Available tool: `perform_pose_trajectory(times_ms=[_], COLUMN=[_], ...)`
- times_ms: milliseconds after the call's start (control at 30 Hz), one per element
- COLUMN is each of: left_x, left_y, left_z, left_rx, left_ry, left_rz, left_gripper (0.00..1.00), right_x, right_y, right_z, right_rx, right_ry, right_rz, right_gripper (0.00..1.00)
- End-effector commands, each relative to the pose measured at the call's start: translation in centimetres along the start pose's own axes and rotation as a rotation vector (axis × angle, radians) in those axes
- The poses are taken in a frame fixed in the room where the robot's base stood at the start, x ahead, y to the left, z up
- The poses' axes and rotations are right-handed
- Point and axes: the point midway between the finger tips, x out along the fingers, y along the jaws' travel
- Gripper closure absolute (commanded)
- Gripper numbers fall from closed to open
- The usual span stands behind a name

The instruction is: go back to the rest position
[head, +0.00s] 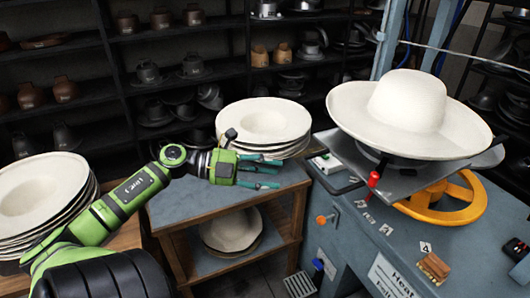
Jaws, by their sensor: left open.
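My left gripper (262,171) is open and empty. It hovers over the small table's top, just in front of a stack of cream hats (264,126). From this view I cannot tell whether its fingers touch the lowest hats. A wide-brimmed cream hat (408,108) sits on the press at the right, crown up. My right gripper is not in the head view.
Another hat stack (40,196) stands at the left edge. A hat lies on the table's lower shelf (231,231). The blue press (350,225) has a yellow handwheel (440,205) and a red-knobbed lever (374,180). Dark shelves with hat blocks line the back.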

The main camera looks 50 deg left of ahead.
Motion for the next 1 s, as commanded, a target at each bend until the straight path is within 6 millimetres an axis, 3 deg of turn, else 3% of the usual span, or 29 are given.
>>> perform_pose_trajectory(times_ms=[200,767,867,967,1000], left_x=[-0.9,-0.9,-1.3,-2.0,-2.4], left_y=[0.0,0.4,2.6,7.3,9.9], left_z=[0.0,0.3,2.2,5.2,6.4], left_rx=[0.001,-0.017,-0.111,-0.280,-0.359], left_ry=[0.000,-0.013,-0.085,-0.225,-0.292], left_rz=[0.001,-0.010,-0.063,-0.146,-0.176], left_gripper=[0.54,0.54,0.54,0.54,0.54], right_x=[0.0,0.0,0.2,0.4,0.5], right_y=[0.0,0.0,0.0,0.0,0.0], right_z=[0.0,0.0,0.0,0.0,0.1], right_rx=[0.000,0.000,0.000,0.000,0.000], right_ry=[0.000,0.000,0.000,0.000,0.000], right_rz=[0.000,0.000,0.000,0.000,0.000], right_gripper=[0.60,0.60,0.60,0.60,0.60])
